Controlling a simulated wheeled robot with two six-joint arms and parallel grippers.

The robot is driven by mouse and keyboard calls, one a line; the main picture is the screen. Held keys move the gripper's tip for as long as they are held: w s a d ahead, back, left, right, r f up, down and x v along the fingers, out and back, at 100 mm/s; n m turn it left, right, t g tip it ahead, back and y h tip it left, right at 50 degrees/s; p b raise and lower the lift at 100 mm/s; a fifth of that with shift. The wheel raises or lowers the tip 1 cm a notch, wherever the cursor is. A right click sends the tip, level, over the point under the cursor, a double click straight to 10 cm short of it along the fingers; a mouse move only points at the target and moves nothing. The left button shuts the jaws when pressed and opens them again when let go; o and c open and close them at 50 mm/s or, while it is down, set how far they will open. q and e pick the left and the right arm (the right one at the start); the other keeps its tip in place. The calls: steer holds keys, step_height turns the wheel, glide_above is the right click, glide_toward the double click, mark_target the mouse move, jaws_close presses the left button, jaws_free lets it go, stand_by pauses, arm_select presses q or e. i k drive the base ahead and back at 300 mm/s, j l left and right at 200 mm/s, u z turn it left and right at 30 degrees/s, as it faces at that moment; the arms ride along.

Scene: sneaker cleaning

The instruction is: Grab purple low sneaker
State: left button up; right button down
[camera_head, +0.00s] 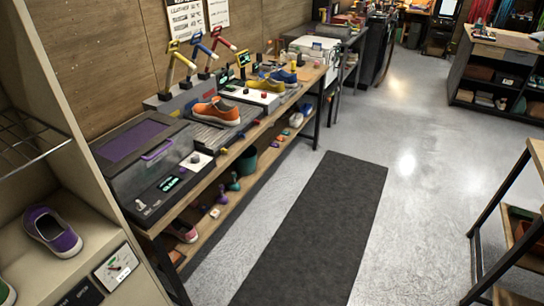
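The purple low sneaker (52,232) sits on a shelf of the beige cabinet at the lower left in the head view. A green shoe (6,292) is partly cut off at the frame's lower left corner, close to the purple one. Neither of my grippers shows in this view.
The beige cabinet (92,190) has an upright side panel and a wire rack (28,140) above the sneaker. A workbench (262,125) to its right holds a purple-lidded machine (140,150) and an orange sneaker (215,111). A dark mat (320,225) lies on open floor.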

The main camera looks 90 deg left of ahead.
mark_target(42, 223)
steer(key=j+u, duration=0.1)
steer(key=u, duration=0.35)
steer(key=j+u, duration=0.1)
steer(key=u, duration=0.85)
steer(key=i+j+u, duration=0.1)
steer(key=u, duration=0.8)
steer(key=i+u, duration=0.15)
steer(key=u, duration=0.8)
